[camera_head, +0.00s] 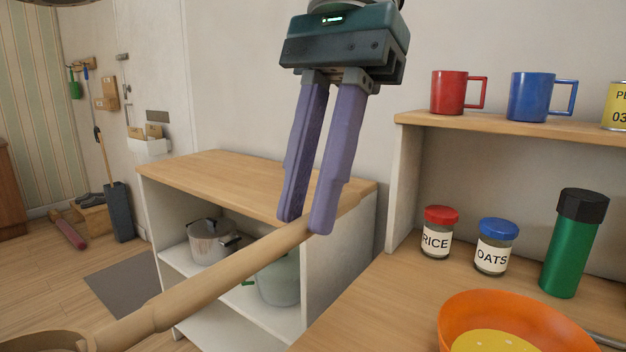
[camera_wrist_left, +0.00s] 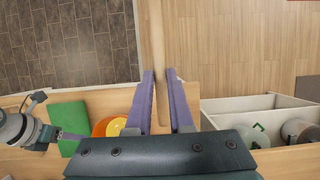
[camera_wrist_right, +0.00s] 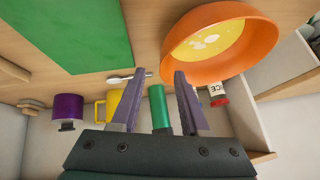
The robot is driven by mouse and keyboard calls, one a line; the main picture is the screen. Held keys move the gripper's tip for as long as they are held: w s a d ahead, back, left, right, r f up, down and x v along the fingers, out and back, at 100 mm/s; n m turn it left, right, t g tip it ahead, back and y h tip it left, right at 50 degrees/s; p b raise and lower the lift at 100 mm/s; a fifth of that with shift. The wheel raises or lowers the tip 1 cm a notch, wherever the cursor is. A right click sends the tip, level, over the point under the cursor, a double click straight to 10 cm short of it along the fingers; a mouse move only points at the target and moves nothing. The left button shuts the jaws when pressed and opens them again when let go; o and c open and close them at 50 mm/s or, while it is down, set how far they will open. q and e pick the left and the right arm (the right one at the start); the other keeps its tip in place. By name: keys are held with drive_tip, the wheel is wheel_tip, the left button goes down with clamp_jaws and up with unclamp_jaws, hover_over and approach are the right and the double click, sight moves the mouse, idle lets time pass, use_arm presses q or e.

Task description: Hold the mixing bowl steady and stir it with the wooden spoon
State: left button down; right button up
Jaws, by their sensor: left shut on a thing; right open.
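The wooden spoon (camera_head: 210,280) is in my left gripper (camera_head: 308,225), which is shut on the end of its handle. The spoon is held in the air, sloping down to the lower left, its head cut off by the picture edge. Its handle also shows between the fingers in the left wrist view (camera_wrist_left: 158,50). The orange mixing bowl (camera_head: 462,305), with yellow contents, stands on the counter at lower right, apart from the spoon. My right gripper (camera_wrist_right: 158,72) is open and empty, its fingertips near the bowl (camera_wrist_right: 262,50) but apparently not around its rim.
A rice jar (camera_head: 437,232), an oats jar (camera_head: 494,247) and a green bottle (camera_head: 574,245) stand behind the bowl. Red (camera_head: 449,92) and blue (camera_head: 530,97) mugs are on the shelf above. A green board (camera_wrist_left: 70,122) lies beside the bowl.

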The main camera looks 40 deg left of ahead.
drive_tip(key=b+x, duration=0.7)
drive_tip(key=b, duration=0.2)
drive_tip(key=shift+s+f, duration=0.15)
drive_tip(key=shift+f, duration=0.1)
drive_tip(key=shift+w+a+f+b, duration=0.15)
drive_tip(key=shift+w+f+b, duration=0.35)
drive_tip(key=shift+b, duration=0.45)
drive_tip(key=shift+r, duration=0.1)
clamp_jaws()
drive_tip(key=shift+w+r, duration=0.1)
drive_tip(key=shift+p, duration=0.45)
